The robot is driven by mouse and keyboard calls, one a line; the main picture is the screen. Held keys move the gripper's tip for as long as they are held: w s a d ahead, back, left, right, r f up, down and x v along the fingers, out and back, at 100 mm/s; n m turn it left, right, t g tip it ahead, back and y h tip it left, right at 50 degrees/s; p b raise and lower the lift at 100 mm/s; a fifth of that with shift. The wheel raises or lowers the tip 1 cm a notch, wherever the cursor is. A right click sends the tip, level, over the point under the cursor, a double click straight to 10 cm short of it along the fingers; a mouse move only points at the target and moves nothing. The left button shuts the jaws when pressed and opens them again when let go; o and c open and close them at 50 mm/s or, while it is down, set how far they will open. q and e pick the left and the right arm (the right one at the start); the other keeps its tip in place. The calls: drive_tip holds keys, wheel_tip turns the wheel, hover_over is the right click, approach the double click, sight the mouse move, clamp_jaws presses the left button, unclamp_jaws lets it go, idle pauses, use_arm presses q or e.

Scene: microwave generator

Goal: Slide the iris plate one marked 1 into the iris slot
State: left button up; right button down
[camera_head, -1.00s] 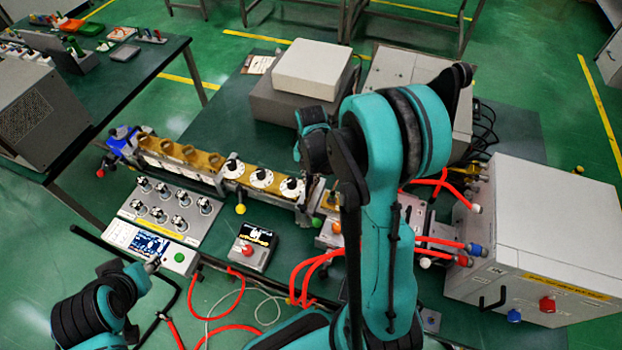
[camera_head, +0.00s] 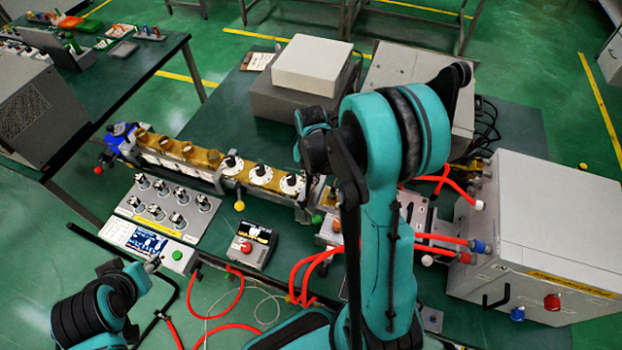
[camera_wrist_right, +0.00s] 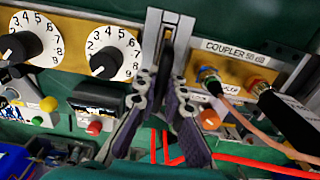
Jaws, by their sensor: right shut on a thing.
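In the right wrist view my right gripper (camera_wrist_right: 158,90) is shut on a thin dark plate, the iris plate (camera_wrist_right: 167,50), seen nearly edge-on. The plate stands between the two light metal guides of the iris slot (camera_wrist_right: 151,40). How deep it sits and its mark cannot be read. In the head view the slot's metal guides (camera_head: 306,198) show beside the row of dials, and my right arm hides most of the gripper and the plate. My left gripper (camera_head: 152,264) is at the lower left, clear of the slot; its fingers are too small to judge.
White numbered dials (camera_wrist_right: 117,52) lie left of the slot. The coupler panel (camera_wrist_right: 238,52) with cables is to its right. A small meter box with a red button (camera_head: 252,244) stands in front. Red hoses (camera_head: 310,270) run to the large grey cabinet (camera_head: 555,225).

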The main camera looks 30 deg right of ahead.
drive_tip(key=shift+f+b, duration=0.55)
drive_tip(key=shift+f, duration=0.15)
drive_tip(key=c, duration=1.6)
unclamp_jaws()
drive_tip(key=shift+o, duration=0.2)
wheel_tip(320, 180, up, 12)
